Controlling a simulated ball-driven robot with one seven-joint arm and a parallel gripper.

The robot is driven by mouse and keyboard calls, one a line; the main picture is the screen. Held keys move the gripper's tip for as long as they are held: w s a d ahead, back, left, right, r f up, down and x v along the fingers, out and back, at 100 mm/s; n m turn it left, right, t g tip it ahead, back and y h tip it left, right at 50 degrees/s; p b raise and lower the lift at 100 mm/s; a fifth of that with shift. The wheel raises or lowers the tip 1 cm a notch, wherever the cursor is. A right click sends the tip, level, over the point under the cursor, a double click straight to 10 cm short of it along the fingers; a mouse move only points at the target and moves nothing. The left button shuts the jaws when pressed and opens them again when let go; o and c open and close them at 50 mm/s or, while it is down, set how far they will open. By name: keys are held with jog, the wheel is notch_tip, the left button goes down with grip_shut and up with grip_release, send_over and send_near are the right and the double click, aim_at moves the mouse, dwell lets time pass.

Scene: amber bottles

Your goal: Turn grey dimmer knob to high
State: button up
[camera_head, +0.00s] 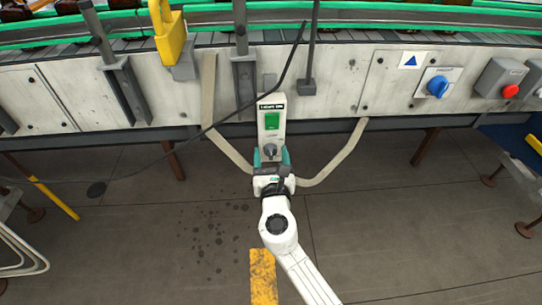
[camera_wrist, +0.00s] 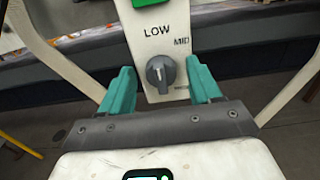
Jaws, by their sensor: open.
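The grey dimmer knob (camera_wrist: 161,72) sits low on a pale upright panel (camera_head: 271,118) with a green display above it. The knob also shows in the head view (camera_head: 270,150). My gripper (camera_wrist: 163,88) is open, with one teal finger on each side of the knob. Gaps show between the fingers and the knob, so it is not gripped.
A blue knob (camera_head: 438,87) and a red button (camera_head: 510,91) are on the conveyor's side wall to the right. A yellow padlock-like part (camera_head: 167,35) is at upper left. A black cable (camera_head: 218,121) hangs left of the panel. Beige strips flank the panel. The floor in front is mostly clear.

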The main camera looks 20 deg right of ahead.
jog(key=shift+w, duration=0.2)
jog(key=c, duration=1)
